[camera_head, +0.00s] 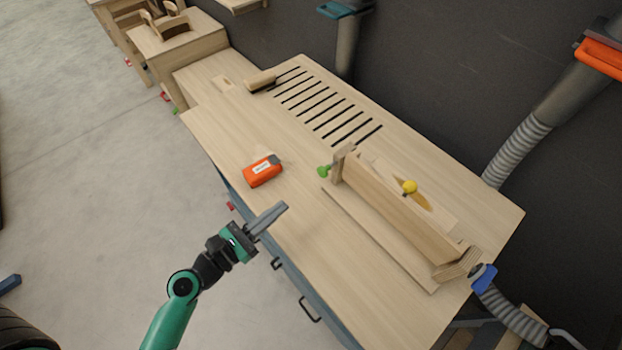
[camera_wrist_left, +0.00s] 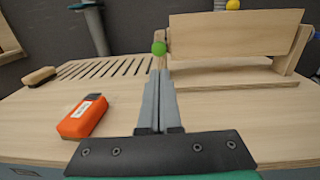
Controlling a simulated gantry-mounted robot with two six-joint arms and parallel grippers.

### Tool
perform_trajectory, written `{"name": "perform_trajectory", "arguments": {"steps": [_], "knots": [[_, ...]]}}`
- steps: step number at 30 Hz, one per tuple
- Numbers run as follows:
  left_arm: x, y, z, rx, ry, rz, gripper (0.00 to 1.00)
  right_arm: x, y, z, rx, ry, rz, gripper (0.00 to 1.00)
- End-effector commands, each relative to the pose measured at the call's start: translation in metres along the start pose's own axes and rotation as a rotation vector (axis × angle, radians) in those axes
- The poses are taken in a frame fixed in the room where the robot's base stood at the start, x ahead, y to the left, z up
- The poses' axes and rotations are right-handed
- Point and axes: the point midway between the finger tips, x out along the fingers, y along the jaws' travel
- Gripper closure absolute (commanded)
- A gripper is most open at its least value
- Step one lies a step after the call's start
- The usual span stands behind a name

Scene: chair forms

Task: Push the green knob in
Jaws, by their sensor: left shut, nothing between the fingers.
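The green knob (camera_head: 323,171) sticks out from the left end of a wooden fixture (camera_head: 395,205) on the workbench. In the left wrist view the green knob (camera_wrist_left: 158,48) shows just beyond the fingertips, beside the fixture's left post. My left gripper (camera_head: 283,207) is shut and empty, near the bench's front edge, to the lower left of the knob and apart from it. In the left wrist view its fingers (camera_wrist_left: 160,75) point forward toward the knob. My right gripper is not in view.
An orange box-shaped object (camera_head: 262,171) lies on the bench left of the knob. A brush (camera_head: 261,80) lies near the slots at the back. A yellow knob (camera_head: 409,187) sits on the fixture. The bench top (camera_head: 290,240) in front of the fixture is clear.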

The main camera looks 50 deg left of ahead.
Motion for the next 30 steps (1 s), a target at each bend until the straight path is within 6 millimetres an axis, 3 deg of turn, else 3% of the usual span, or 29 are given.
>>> {"name": "perform_trajectory", "arguments": {"steps": [9, 15, 30], "knots": [[0.071, -0.001, 0.004, 0.001, -0.003, -0.002, 1.0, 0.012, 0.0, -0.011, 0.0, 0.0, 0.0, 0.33], [0.1, 0.0, 0.001, 0.002, -0.001, -0.001, 1.0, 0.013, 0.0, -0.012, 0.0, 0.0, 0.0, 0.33], [0.108, 0.002, 0.001, 0.0, 0.0, 0.005, 1.0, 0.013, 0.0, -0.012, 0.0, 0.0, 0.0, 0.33]]}}
